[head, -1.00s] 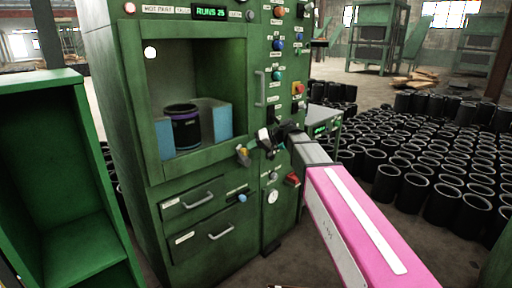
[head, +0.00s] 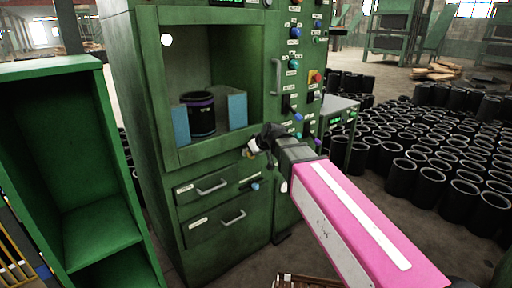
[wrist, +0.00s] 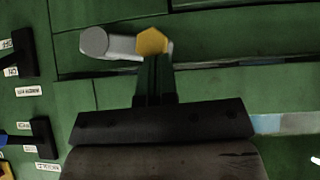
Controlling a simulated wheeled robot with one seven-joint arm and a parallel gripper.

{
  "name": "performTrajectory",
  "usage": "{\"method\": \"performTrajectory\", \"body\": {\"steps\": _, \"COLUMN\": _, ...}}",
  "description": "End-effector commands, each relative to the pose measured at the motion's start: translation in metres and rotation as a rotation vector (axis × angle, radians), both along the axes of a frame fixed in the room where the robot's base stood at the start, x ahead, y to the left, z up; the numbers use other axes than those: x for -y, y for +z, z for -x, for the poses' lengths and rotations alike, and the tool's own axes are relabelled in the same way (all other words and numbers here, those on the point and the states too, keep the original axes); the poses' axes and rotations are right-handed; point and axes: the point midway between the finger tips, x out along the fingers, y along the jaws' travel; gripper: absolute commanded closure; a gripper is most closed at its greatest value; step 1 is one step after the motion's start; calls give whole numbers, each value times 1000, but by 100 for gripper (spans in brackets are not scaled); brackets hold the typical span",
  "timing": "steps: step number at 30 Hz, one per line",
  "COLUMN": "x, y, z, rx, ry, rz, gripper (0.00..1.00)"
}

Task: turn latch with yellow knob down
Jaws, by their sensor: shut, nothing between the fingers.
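The latch shows in the wrist view as a pale lever (wrist: 124,46) with a grey round end (wrist: 94,41) at left and a yellow six-sided knob (wrist: 152,41) at right. It lies nearly level in that picture. My gripper (wrist: 155,62) is shut and empty, with its fingertips right at the lower edge of the yellow knob. I cannot tell whether they touch it. In the head view my gripper (head: 259,145) is in front of the latch, below the window's right corner, and hides much of it.
The green machine has an open window (head: 168,90) holding a black sleeve (head: 200,115). Two drawers (head: 215,228) sit below. Switches and knobs (head: 294,63) line the panel at right. A green shelf (head: 92,160) stands at left. Many black sleeves (head: 440,150) cover the floor at right.

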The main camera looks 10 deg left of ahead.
Motion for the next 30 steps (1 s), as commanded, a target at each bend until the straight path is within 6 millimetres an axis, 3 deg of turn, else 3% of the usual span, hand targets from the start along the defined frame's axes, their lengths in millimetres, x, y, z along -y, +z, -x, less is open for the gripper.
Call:
{"method": "performTrajectory", "body": {"steps": 12, "x": -5, "y": -19, "z": 6, "rx": -4, "ry": -1, "rz": -3, "gripper": 100}}
{"method": "performTrajectory", "body": {"steps": 30, "x": -6, "y": -23, "z": 8, "rx": -9, "ry": 0, "rz": 0, "gripper": 100}}
